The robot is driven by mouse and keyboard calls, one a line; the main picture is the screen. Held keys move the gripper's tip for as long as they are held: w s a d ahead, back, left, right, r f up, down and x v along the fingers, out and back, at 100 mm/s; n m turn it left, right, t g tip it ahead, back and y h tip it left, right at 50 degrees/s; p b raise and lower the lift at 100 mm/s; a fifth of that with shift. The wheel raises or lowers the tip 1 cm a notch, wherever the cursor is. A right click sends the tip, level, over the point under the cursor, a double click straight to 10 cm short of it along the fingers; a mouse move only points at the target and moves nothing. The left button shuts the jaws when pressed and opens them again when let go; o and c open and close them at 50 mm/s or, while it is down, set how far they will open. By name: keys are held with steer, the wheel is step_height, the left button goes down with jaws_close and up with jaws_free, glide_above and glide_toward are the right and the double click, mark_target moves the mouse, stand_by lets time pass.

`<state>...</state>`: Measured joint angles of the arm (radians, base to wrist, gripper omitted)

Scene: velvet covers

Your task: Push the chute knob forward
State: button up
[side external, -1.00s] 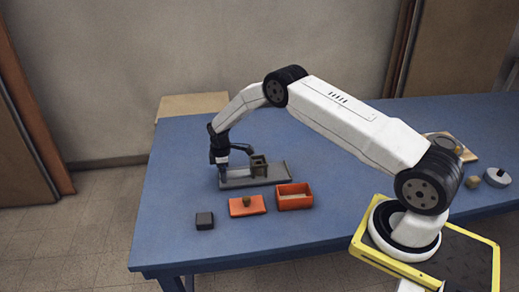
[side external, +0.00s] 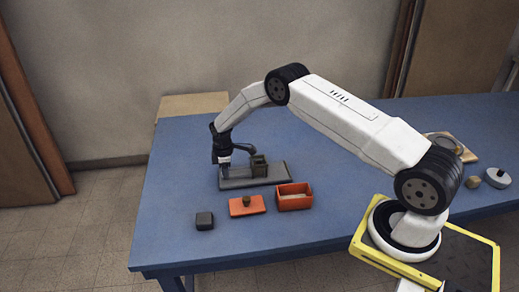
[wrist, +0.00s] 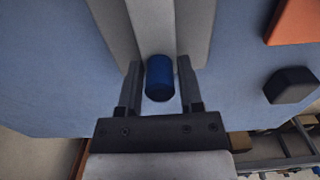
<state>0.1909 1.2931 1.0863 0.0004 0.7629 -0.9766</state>
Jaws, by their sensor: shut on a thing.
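In the wrist view the chute's grey body (wrist: 197,35) runs away from my gripper. The blue knob (wrist: 159,76) is at its near end. My gripper (wrist: 159,82) has one finger on each side of the knob and is shut on it. In the side view my gripper (side external: 224,172) points down at the left end of the base, and the knob is hard to make out there.
In front of the chute lie an open orange box (side external: 294,203), an orange lid (side external: 247,210) with a small knob, and a dark block (side external: 205,221). A round grey lidded item (side external: 497,178) is at the far right. The table's left side is clear.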

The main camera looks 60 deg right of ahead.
mark_target(244, 172)
steer(key=shift+s+d, duration=2.3)
steer(key=shift+d, duration=0.05)
steer(key=o, duration=1.2)
steer(key=shift+c, duration=0.2)
steer(key=shift+r, duration=0.1)
steer(key=shift+r, duration=3.4)
steer(key=shift+r, duration=0.1)
